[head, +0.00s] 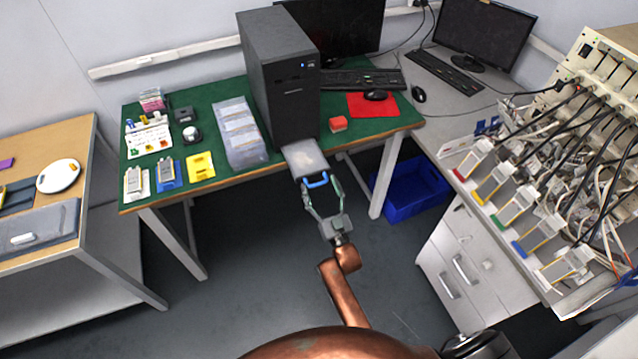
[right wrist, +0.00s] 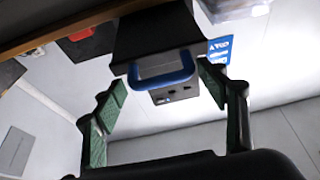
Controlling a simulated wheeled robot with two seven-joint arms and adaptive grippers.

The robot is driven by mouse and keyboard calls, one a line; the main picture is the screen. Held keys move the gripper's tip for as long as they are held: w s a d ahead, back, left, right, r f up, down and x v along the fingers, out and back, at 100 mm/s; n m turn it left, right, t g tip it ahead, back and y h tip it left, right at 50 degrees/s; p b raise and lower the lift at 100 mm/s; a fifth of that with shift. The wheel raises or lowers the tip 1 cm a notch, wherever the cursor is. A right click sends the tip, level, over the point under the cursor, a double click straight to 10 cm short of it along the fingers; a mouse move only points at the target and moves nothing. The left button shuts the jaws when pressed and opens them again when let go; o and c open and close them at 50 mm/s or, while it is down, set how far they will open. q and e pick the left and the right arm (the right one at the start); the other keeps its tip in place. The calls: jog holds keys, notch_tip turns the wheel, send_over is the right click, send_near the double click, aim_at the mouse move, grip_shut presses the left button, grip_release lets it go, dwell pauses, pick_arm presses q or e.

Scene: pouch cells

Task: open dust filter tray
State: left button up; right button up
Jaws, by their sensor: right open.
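The dust filter tray (head: 305,157) is a flat grey panel sticking out from the foot of the black computer tower (head: 292,100), past the table's front edge. Its blue loop handle (head: 316,181) is at its front end. The handle also shows in the right wrist view (right wrist: 162,79), in front of a dark body. My right gripper (head: 321,188) is open at the handle, with one green-padded finger on either side. In the right wrist view the fingers (right wrist: 165,84) stand apart with the handle between their tips; contact is unclear. My left gripper is not in view.
A blue crate (head: 415,190) lies on the floor beneath. A cabled cell rack (head: 545,150) stands at right. Floor before the table is clear.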

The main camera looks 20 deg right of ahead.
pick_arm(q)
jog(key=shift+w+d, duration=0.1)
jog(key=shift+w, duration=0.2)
pick_arm(e)
jog(key=v, duration=0.6)
jog(key=shift+s, duration=0.25)
jog(key=shift+f, duration=0.15)
